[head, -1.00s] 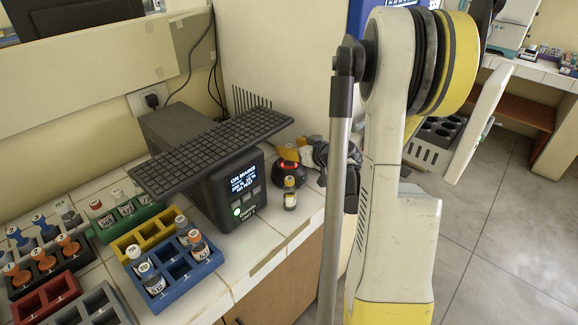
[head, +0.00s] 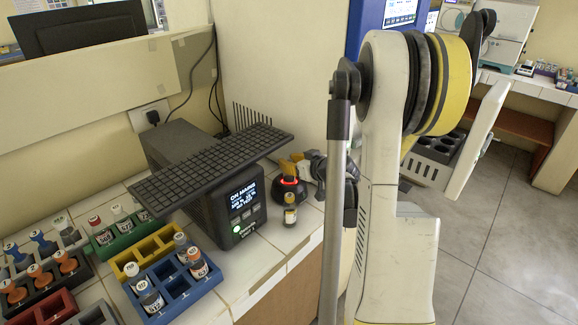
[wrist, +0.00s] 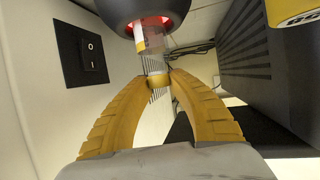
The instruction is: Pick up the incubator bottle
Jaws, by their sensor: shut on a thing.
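My gripper shows in the wrist view (wrist: 160,82), its two yellow fingers closed at their tips on a small bottle (wrist: 151,44). The bottle has a clear body and a pale label, and its far end meets a dark round holder (wrist: 125,10) with a glowing red ring. I cannot tell whether the bottle is still seated in it. In the head view the holder (head: 289,192) stands on the counter, and my yellow fingers (head: 291,166) are just above and behind it. The held bottle is mostly hidden there.
A dark device with a lit screen (head: 232,207) and a flat black grid top (head: 212,165) stands left. Racks with vials, including a blue one (head: 178,288), fill the counter's left. A wall rises behind.

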